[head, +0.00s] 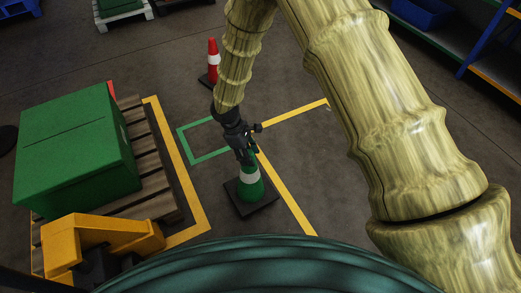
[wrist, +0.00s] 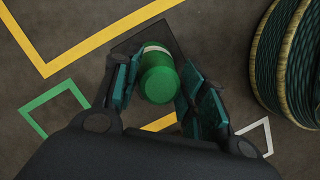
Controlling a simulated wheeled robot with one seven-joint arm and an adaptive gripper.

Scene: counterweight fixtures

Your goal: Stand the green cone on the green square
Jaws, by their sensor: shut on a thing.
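The green cone (head: 250,187) has a white band and a dark square base, and it is upright in the head view. My gripper (head: 245,155) is shut on its upper part from above. In the wrist view the green cone top (wrist: 160,82) sits between the two fingers (wrist: 157,88). The green square (head: 183,142) is an outline on the floor, empty, up and left of the cone. It also shows at the left of the wrist view (wrist: 40,98). I cannot tell whether the cone's base touches the floor.
A wooden pallet (head: 165,205) with a green box (head: 75,150) stands at left inside a yellow line (head: 183,170). A yellow machine part (head: 105,238) is in front. A red-and-white cone (head: 213,62) stands behind the square. Blue shelving (head: 480,45) is far right.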

